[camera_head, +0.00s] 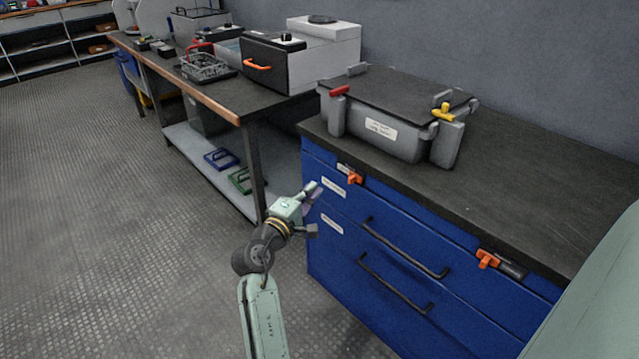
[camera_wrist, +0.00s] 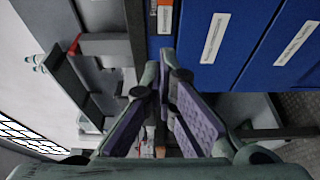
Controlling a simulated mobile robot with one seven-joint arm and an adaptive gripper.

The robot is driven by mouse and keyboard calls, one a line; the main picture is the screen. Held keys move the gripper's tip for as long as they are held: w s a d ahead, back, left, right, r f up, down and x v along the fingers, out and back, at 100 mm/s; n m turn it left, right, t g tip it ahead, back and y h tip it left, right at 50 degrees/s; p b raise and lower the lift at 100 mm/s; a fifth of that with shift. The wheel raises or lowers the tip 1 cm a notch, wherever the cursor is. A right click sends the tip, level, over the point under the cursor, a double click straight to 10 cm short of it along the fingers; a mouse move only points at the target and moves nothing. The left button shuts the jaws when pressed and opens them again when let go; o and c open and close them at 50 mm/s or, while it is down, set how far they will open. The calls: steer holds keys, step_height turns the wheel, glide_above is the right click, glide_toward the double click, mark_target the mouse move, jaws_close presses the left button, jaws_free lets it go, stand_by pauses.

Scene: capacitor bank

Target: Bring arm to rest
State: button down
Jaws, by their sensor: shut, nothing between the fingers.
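My arm reaches up from the bottom of the head view, and my gripper (camera_head: 312,206) is in front of the left end of the blue drawer cabinet (camera_head: 345,262). In the wrist view my gripper (camera_wrist: 164,68) shows two fingers with purple pads that converge toward the tips. It is shut with nothing held. The blue drawer fronts (camera_wrist: 232,40) with white labels fill the upper right of that view. I cannot tell the exact gap between gripper and cabinet.
A grey lidded box (camera_head: 385,140) with red and yellow clamps stands on the cabinet's dark top. Orange latches (camera_head: 488,260) and black handles (camera_head: 405,250) stick out from the drawers. A workbench (camera_head: 230,105) with a wire basket (camera_head: 208,68) stands behind left. The floor (camera_head: 100,230) at left is clear.

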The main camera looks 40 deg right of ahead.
steer(key=shift+s+a, duration=0.25)
steer(key=shift+a, duration=0.3)
